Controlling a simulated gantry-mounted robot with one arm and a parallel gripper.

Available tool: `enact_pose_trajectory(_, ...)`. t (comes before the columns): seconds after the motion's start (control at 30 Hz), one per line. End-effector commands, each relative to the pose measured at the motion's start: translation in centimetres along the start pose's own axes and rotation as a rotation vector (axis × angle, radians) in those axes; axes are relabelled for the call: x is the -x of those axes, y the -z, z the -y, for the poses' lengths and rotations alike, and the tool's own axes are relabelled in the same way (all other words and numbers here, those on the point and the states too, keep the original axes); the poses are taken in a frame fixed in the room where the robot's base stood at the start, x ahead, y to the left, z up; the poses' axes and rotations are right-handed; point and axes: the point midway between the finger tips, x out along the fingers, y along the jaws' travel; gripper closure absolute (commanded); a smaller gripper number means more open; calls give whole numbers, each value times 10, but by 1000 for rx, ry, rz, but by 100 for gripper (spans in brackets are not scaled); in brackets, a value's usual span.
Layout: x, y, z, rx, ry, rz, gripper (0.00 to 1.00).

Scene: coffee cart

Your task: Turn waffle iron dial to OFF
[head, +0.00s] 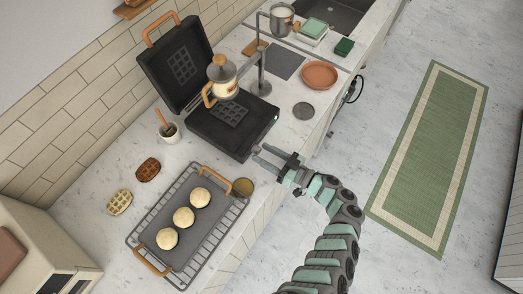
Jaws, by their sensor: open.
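The black waffle iron (238,132) stands on the counter with its lid (172,62) raised and a wooden handle on top. A small green light (276,118) shows at the right corner of its base. The dial cannot be made out at this size. My gripper (262,155) is open and empty, just in front of the base's lower right side, with its fingers pointing left toward it. I cannot tell whether a finger touches the iron.
A wire rack with a dark tray (187,246) and several round buns lies at the front. A glass pot (221,75) with a wooden handle appears over the iron's base. A terracotta plate (319,75) sits behind.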

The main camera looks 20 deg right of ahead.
Motion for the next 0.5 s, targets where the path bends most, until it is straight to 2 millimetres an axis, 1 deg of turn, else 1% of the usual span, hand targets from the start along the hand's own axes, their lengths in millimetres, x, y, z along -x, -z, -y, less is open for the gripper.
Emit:
enact_pose_trajectory(0.03,-6,1,0,1,0,0,52)
enact_pose_trajectory(0.13,-13,0,0,2,0,1,52)
enact_pose_trajectory(0.37,-15,0,0,1,0,1,52)
enact_pose_trajectory(0.5,-15,0,0,1,0,1,61)
